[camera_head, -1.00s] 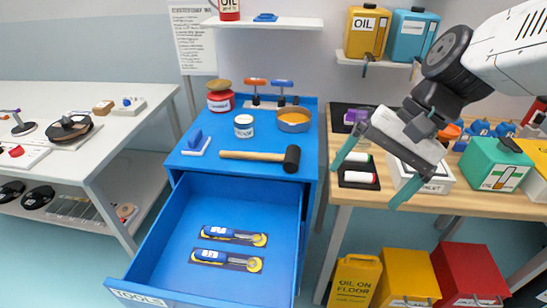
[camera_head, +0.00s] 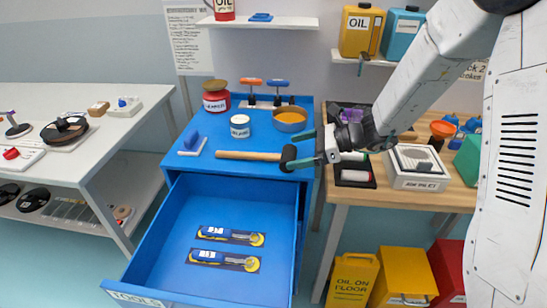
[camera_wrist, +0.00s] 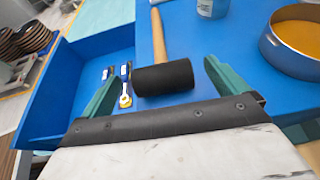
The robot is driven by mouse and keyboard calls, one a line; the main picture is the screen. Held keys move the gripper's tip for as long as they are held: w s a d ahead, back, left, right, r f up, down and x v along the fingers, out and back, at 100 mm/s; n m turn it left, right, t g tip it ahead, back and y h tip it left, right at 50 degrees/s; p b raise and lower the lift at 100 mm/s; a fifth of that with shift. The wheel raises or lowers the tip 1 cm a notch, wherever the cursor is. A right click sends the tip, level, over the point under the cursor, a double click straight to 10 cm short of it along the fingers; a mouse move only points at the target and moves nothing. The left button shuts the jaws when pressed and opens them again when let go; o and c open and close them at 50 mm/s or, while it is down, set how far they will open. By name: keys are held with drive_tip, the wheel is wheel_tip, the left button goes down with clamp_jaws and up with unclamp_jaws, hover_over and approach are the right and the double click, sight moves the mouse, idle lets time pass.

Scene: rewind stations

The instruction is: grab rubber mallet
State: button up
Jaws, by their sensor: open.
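The rubber mallet has a black head (camera_head: 288,157) and a wooden handle (camera_head: 247,156). It lies on top of the blue tool cabinet (camera_head: 200,174), its handle pointing left in the head view. My gripper (camera_head: 305,150) is open at the mallet's head, with green fingers. In the wrist view the black head (camera_wrist: 163,78) lies between the two spread fingers of my gripper (camera_wrist: 160,85), with a gap to the right finger. The handle (camera_wrist: 159,35) runs away from the gripper. I cannot tell whether a finger touches the head.
An orange-filled pan (camera_head: 290,119) and a white labelled jar (camera_head: 240,126) stand close behind the mallet. The open drawer (camera_head: 215,215) below holds two blue-handled tools. A workbench (camera_head: 400,194) with a white box (camera_head: 417,168) is at the right.

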sight(282, 155)
drive_tip(key=x, duration=0.6)
drive_tip(key=shift+f, duration=0.3)
drive_tip(key=shift+c, duration=0.4)
drive_tip(key=c, duration=1.2)
drive_tip(key=shift+r, duration=0.1)
